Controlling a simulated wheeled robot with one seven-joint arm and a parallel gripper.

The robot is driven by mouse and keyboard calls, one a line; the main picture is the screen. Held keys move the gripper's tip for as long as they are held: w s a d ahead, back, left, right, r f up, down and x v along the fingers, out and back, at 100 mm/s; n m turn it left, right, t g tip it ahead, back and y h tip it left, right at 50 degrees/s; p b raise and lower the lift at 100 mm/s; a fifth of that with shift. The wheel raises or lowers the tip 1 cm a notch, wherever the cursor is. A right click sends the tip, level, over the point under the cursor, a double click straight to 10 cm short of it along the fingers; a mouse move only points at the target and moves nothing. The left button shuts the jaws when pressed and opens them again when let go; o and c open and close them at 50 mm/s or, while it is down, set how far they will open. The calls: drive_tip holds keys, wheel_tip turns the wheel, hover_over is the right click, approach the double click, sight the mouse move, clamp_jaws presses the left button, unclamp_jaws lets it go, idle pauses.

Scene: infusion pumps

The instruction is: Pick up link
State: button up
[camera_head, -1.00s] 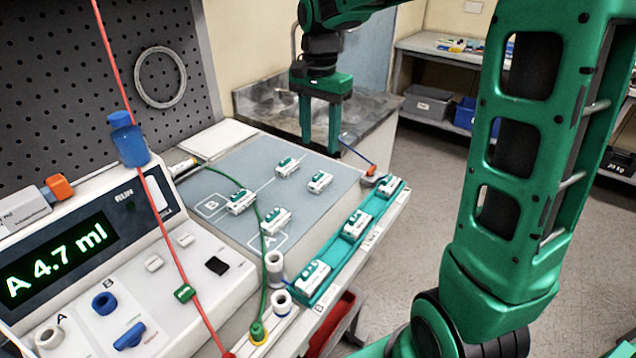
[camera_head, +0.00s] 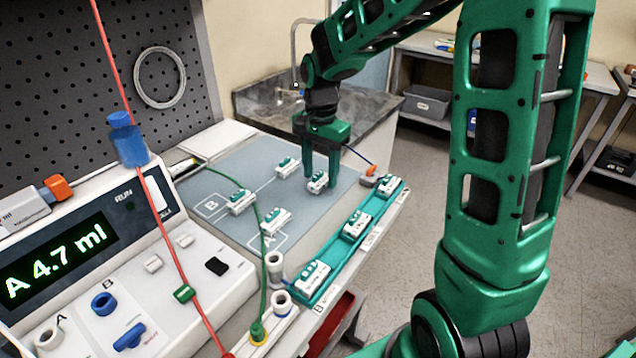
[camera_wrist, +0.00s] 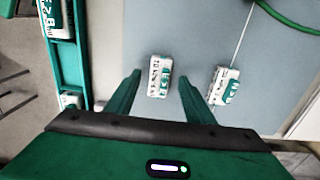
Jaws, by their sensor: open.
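Several small white and green links lie about. One link (camera_head: 317,184) sits on the grey mat (camera_head: 225,157), near its far right part. My gripper (camera_head: 321,176) points down over it with its two fingers apart, one on each side of the link. In the wrist view the link (camera_wrist: 159,76) shows between the open fingers (camera_wrist: 160,84), apparently touching neither. A second link (camera_wrist: 224,85) lies just right of the right finger there. Other links (camera_head: 287,167) (camera_head: 241,201) (camera_head: 276,221) lie on the mat.
A green rail (camera_head: 340,248) holding several links runs along the table's right edge. An orange-tipped item (camera_head: 369,172) lies beside its far end. A pump console (camera_head: 130,270) stands left, with a red line and a green tube (camera_head: 256,215) crossing in front. A sink counter (camera_head: 270,105) is behind.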

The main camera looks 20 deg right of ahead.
drive_tip(key=c, duration=1.1)
drive_tip(key=shift+r, duration=0.1)
